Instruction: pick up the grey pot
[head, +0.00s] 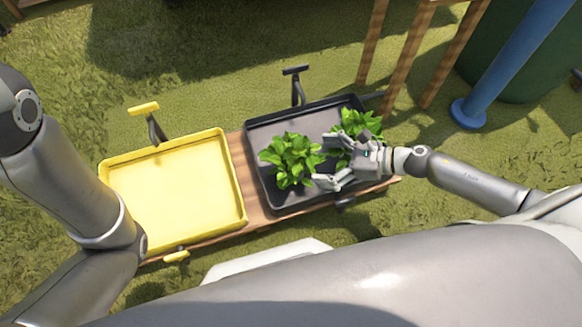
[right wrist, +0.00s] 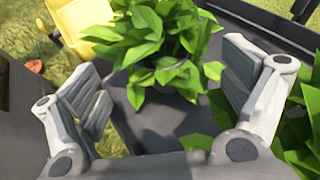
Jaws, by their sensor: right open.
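Two leafy green plants stand in a black tray (head: 258,133): a left plant (head: 291,158) and a right plant (head: 359,128). Leaves cover what they stand in, so I cannot make out a grey pot. My right gripper (head: 326,165) is open and empty over the tray, just right of the left plant and in front of the right plant. In the right wrist view, the left plant (right wrist: 160,40) is ahead of and partly between the spread fingers (right wrist: 165,92). Other leaves (right wrist: 296,135) show beyond the right finger. My left arm shows at the left, but its gripper does not.
An empty yellow tray (head: 236,178) sits left of the black tray on a wooden bench (head: 252,197). Upright handles stand behind both trays. Wooden legs (head: 412,55), a blue post (head: 505,60) and a dark green container (head: 520,75) are behind right. Grass surrounds the bench.

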